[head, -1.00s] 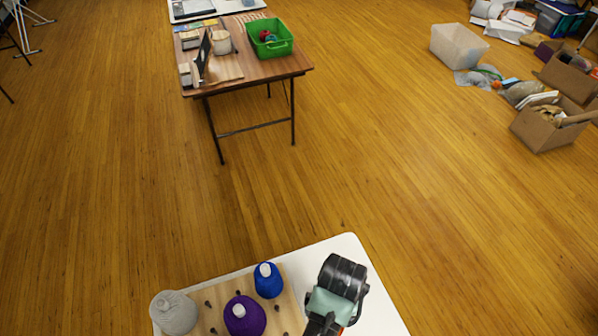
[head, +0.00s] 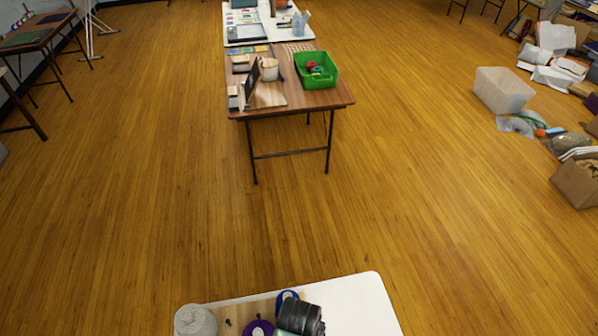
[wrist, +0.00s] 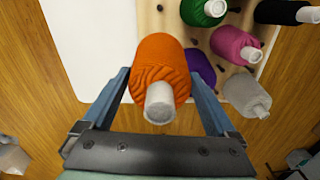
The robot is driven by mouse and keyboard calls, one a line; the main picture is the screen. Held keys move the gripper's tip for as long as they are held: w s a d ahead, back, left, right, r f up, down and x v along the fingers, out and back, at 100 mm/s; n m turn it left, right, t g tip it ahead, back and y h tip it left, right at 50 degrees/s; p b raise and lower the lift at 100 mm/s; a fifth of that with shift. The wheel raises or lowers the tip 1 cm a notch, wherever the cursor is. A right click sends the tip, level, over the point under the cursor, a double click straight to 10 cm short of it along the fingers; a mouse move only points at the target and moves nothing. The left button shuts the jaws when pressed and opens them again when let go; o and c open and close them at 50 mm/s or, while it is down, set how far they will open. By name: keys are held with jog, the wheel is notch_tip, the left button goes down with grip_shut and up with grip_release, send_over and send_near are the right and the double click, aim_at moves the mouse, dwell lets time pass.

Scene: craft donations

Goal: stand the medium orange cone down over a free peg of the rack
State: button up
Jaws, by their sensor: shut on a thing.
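In the wrist view the orange cone (wrist: 160,70) sits between the two fingers of my gripper (wrist: 160,100), which is shut on it. Its pale tip points toward the camera. The wooden peg rack (wrist: 162,24) lies beyond it, with a few dark pegs bare. Green (wrist: 203,10), pink (wrist: 236,45), purple (wrist: 199,68) and grey (wrist: 246,95) cones stand on the rack; the orange cone partly covers the purple one. In the head view my gripper's wrist hides the orange cone and overlaps the blue cone (head: 287,297). Whether the orange cone touches the rack cannot be told.
The white table (head: 355,300) is clear right of my wrist in the head view. A brown table (head: 310,98) with a green bin (head: 317,72) stands farther off.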

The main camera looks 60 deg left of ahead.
notch_tip(320, 180, down, 9)
jog(key=b, duration=0.5)
jog(key=shift+b, duration=0.35)
jog(key=shift+f+b, duration=2.05)
jog(key=shift+f, duration=0.75)
jog(key=shift+f, duration=0.25)
jog(key=o, duration=1.2)
notch_tip(320, 180, up, 13)
jog(key=shift+r+b, duration=0.1)
jog(key=shift+b, duration=0.25)
